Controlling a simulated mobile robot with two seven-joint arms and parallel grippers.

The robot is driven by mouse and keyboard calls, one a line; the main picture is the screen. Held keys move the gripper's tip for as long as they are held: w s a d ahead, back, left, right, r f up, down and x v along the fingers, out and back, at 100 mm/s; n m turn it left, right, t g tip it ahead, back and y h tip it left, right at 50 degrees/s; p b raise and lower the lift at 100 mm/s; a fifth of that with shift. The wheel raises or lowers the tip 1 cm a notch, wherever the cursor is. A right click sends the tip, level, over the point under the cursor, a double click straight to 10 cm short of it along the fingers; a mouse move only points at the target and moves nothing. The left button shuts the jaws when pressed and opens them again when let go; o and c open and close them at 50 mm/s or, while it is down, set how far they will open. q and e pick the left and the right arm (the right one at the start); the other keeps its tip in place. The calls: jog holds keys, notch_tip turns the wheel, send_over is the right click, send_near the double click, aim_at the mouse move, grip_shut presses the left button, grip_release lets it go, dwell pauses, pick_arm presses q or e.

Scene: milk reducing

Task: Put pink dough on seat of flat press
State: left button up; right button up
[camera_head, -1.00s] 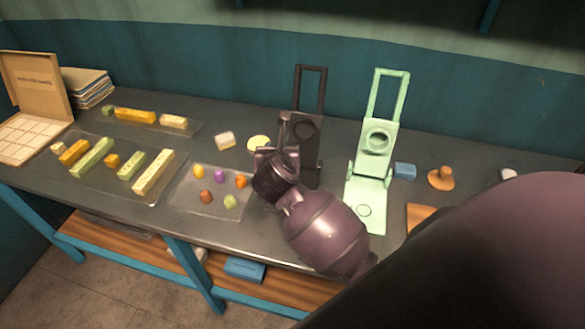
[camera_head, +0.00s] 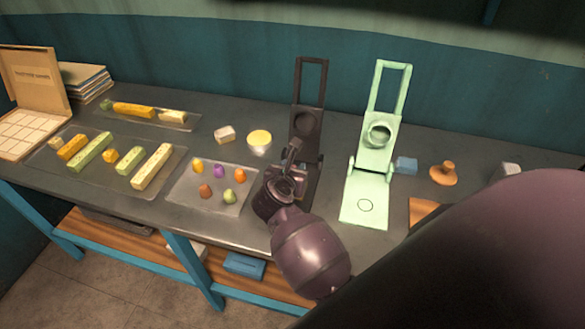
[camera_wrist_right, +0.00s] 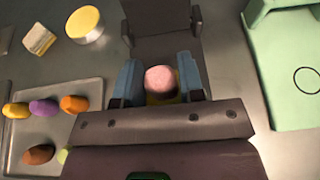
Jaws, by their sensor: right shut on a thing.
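The pink dough (camera_wrist_right: 161,79) is between the two blue-grey fingers of my right gripper (camera_head: 291,166), which is shut on it. Something yellow shows just below the dough in the wrist view. In the head view the gripper hides the dough. The gripper is over the front part of a dark press (camera_head: 307,122), whose lid and handle stand raised behind; its seat is mostly hidden. A light green press (camera_head: 366,202) stands open to the right, its flat seat bare with a circle mark. My left gripper is not in view.
A tray (camera_head: 228,206) of several coloured dough pieces lies left of the gripper. A round yellow-topped cup (camera_head: 259,141) and a pale block (camera_head: 224,133) are behind it. A blue block (camera_head: 405,165) and wooden stamp (camera_head: 444,173) stand right of the green press.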

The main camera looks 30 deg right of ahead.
jog(key=shift+f+b, duration=1.45)
jog(key=shift+f, duration=0.8)
jog(key=shift+f, duration=0.1)
jog(key=shift+f, duration=0.15)
jog(key=shift+f, duration=0.15)
dwell(0.4)
jog(key=o, duration=1)
